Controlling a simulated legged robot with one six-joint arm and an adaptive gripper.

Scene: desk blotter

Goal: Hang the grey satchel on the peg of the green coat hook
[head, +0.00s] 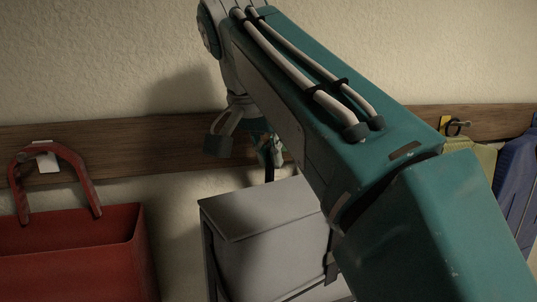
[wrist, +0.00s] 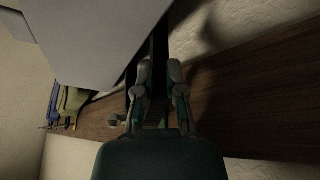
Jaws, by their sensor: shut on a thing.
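The grey satchel (head: 265,235) hangs below my gripper (head: 246,143) in the head view, in front of the wall under the wooden rail. My gripper is shut on its dark strap (head: 270,172). In the wrist view, the satchel (wrist: 90,38) fills the upper left, and the strap (wrist: 160,48) runs up to my gripper's fingers (wrist: 159,98). A small grey peg-like end (wrist: 114,120) shows left of the fingers there; I cannot tell which hook it belongs to. I cannot make out the green coat hook; my arm and gripper cover part of the rail.
A red bag (head: 75,255) hangs from a white hook (head: 44,158) at the left. A yellow hook (head: 446,126) sits on the wooden rail (head: 120,147) at the right, near an olive bag (head: 484,156) and a blue bag (head: 517,185). Bare rail shows between the red bag and my gripper.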

